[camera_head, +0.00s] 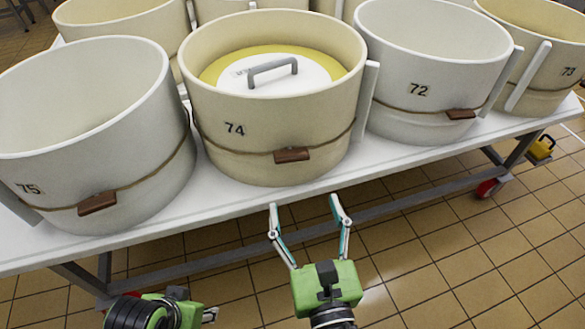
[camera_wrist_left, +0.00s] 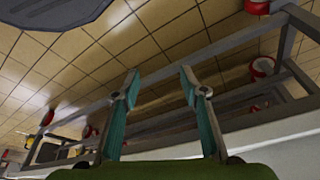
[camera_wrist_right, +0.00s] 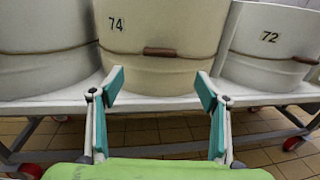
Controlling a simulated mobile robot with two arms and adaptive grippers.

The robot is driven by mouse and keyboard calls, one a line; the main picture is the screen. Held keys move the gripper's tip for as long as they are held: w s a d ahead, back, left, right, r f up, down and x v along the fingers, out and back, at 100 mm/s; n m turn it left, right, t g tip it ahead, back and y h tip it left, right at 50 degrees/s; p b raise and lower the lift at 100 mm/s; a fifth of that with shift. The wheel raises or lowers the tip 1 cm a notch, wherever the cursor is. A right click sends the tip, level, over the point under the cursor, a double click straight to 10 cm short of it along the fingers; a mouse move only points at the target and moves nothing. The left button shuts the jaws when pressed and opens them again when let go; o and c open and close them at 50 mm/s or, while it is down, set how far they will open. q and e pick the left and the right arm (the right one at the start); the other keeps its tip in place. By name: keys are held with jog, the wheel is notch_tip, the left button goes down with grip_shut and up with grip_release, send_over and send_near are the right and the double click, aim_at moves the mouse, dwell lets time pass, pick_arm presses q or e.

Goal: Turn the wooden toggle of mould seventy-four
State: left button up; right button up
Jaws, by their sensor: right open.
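Mould 74 (camera_head: 220,150) is a cream round tub on the white table, with a cord around it. Its brown wooden toggle (camera_head: 292,155) sits on the cord at the front, lying nearly level. The toggle also shows in the right wrist view (camera_wrist_right: 159,52). My right gripper (camera_head: 304,205) is open and empty, in front of and below the toggle, apart from it. In the right wrist view the toggle lies beyond and between the fingertips (camera_wrist_right: 161,87). My left gripper (camera_wrist_left: 159,82) is open and empty, low at the left; its fingers are mostly hidden in the head view.
Mould 75 (camera_head: 90,150) stands left and mould 72 (camera_head: 405,95) right, each with a toggle; mould 73 (camera_head: 545,95) is further right. A white lid with a grey handle (camera_head: 272,66) lies inside mould 74. The table edge (camera_head: 250,205) runs just beyond my right fingertips.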

send_near(293, 159)
jog(key=w, duration=0.5)
jog(key=w+a, duration=0.1)
jog(key=w, duration=0.1)
jog(key=w+b, duration=0.1)
jog(key=w, duration=0.1)
jog(key=shift+w+a, duration=0.3)
jog(key=shift+a, duration=0.1)
jog(key=shift+w, duration=0.4)
pick_arm(q)
jog(key=w+d+r+t+h, duration=0.1)
jog(key=w+d+r+t, duration=0.1)
jog(key=w, duration=0.6)
jog(key=shift+d+r+t, duration=0.2)
jog(key=shift+r+t, duration=0.1)
jog(key=shift+t, duration=0.6)
jog(key=shift+s, duration=0.1)
pick_arm(e)
jog(key=shift+a, duration=0.1)
jog(key=c, duration=1.1)
